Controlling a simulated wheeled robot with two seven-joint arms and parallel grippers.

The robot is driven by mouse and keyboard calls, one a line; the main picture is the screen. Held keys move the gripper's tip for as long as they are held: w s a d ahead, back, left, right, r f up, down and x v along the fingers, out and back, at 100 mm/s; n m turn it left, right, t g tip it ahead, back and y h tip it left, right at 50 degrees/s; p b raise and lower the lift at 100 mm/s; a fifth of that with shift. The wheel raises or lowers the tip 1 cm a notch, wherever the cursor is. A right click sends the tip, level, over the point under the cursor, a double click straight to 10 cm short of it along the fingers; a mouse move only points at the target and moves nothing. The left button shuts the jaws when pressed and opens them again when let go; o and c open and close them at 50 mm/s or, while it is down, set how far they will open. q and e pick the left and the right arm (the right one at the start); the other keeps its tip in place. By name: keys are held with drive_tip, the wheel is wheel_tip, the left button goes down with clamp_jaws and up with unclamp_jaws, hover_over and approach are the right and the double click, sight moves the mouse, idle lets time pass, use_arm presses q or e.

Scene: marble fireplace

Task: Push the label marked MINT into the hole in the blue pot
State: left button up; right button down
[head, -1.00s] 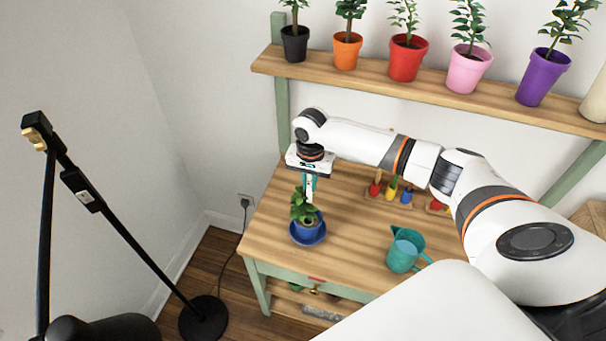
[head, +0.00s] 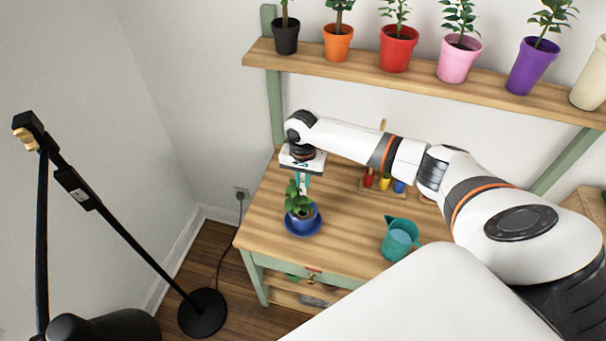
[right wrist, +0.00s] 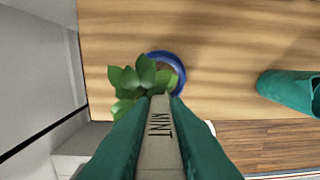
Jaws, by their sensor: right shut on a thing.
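The blue pot (head: 306,221) stands on a blue saucer (head: 290,233) near the table's left end, with a leafy green plant (head: 293,197) in it. My right gripper (head: 303,185) is right above the pot, pointing down. In the right wrist view its teal fingers are shut on the pale label (right wrist: 157,150), which reads MINT. The label's far end lies over the pot's near side, beside the leaves (right wrist: 140,76). The hole is hidden, and I cannot tell whether the label touches the soil. My left gripper is not in view.
A teal watering can (head: 399,240) stands to the right on the wooden table (head: 345,235). Small red, yellow and blue items (head: 384,183) sit in a rack behind. A shelf (head: 400,85) with several potted plants runs above. A black stand (head: 130,245) is at left.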

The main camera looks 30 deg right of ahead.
sight(303, 194)
drive_tip(key=shift+f+b, duration=0.65)
drive_tip(key=shift+f, duration=1.8)
drive_tip(key=shift+s+a+f+b, duration=0.25)
drive_tip(key=shift+s+f+b, duration=0.25)
drive_tip(key=shift+s+f, duration=0.15)
drive_tip(key=shift+w+f, duration=0.1)
drive_tip(key=shift+w+d+f, duration=0.2)
drive_tip(key=shift+w+f, duration=0.05)
drive_tip(key=shift+w, duration=0.1)
drive_tip(key=shift+w+d+f, duration=0.15)
drive_tip(key=shift+w, duration=0.25)
drive_tip(key=shift+r, duration=0.2)
drive_tip(key=shift+s+r, duration=0.15)
drive_tip(key=shift+s, duration=0.1)
drive_tip(key=shift+a+r, duration=0.1)
drive_tip(key=shift+a, duration=0.1)
drive_tip(key=shift+w+d, duration=0.1)
